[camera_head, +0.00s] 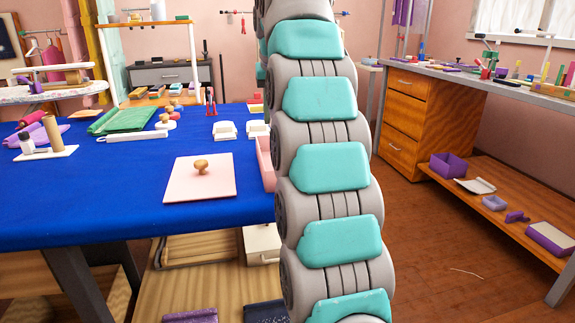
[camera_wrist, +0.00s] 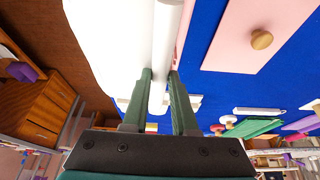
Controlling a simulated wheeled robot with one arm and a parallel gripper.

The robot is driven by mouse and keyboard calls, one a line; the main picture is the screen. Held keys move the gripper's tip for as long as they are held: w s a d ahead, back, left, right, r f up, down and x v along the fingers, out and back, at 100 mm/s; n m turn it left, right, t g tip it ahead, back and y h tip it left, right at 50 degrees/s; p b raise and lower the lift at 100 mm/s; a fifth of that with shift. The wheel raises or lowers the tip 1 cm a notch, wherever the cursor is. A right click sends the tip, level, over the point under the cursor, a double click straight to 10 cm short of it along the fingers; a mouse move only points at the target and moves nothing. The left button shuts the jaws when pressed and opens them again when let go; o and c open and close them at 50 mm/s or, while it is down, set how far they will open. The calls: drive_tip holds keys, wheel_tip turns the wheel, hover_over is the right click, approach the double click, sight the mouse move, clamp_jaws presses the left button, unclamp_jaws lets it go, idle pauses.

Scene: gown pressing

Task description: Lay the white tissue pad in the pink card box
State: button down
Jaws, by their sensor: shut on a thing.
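The white tissue pad (camera_wrist: 112,40) fills the upper left and middle of the wrist view. My gripper (camera_wrist: 160,76) is shut on it, with its folded or rolled edge between the two dark green fingers. In the head view my arm hides both gripper and pad. The pink card box (camera_head: 265,163) stands on the blue table, mostly hidden behind my arm; only its left side shows. A pink strip beside the pad in the wrist view (camera_wrist: 183,32) may be the box. I cannot see inside the box.
A flat pink lid with a wooden knob (camera_head: 195,187) lies on the blue-covered table (camera_head: 80,200), left of the box. Small white blocks (camera_head: 225,133) stand behind it. A green folded cloth (camera_head: 125,119) lies farther back. The table's front left is clear.

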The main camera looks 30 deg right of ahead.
wheel_tip(320, 180, down, 3)
drive_tip(key=b, duration=0.3)
drive_tip(key=shift+f, duration=0.15)
drive_tip(key=shift+p, duration=0.4)
drive_tip(key=shift+f, duration=3.35)
drive_tip(key=shift+f, duration=0.1)
drive_tip(key=shift+f, duration=0.25)
drive_tip(key=c, duration=1)
unclamp_jaws()
drive_tip(key=shift+r, duration=0.15)
